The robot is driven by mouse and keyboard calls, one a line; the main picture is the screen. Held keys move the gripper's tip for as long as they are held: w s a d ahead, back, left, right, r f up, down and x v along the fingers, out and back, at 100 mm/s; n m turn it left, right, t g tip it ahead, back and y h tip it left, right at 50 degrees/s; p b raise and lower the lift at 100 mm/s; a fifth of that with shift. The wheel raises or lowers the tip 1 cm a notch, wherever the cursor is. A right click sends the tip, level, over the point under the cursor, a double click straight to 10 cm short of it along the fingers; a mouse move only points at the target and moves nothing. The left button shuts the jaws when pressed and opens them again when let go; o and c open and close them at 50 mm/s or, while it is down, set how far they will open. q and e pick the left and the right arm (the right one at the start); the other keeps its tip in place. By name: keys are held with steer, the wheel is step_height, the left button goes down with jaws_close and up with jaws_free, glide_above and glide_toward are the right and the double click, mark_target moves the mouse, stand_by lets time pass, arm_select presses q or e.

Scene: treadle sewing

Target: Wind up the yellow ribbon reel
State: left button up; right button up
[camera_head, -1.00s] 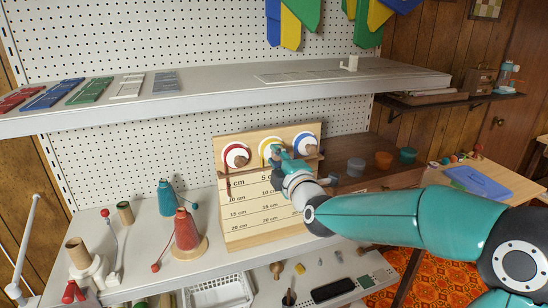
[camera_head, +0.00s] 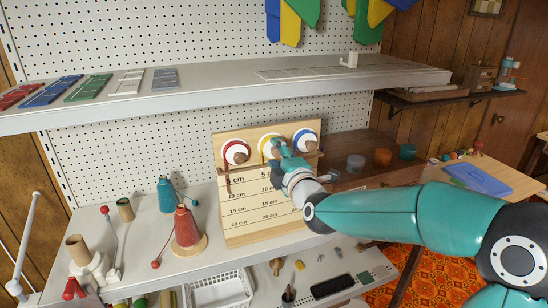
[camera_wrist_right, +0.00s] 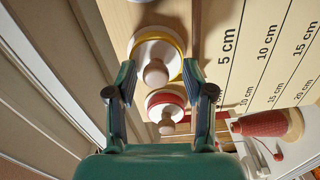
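The yellow ribbon reel (camera_head: 265,146) is the middle of three on the upright wooden board (camera_head: 245,222), with a white face and a wooden knob. My right gripper (camera_head: 279,147) is in front of it and hides part of it. In the right wrist view, the yellow reel (camera_wrist_right: 178,45) shows its knob between the two fingertips of the right gripper (camera_wrist_right: 160,76). The fingers are open, with a gap on each side of the knob. My left gripper is not in view.
The red reel (camera_head: 236,152) and blue reel (camera_head: 305,141) flank the yellow one closely. A red thread cone (camera_head: 186,228) and a teal cone (camera_head: 166,196) stand left of the board. Several cups stand to the right.

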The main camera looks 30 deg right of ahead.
steer(key=shift+r, duration=0.1)
steer(key=v, duration=1.2)
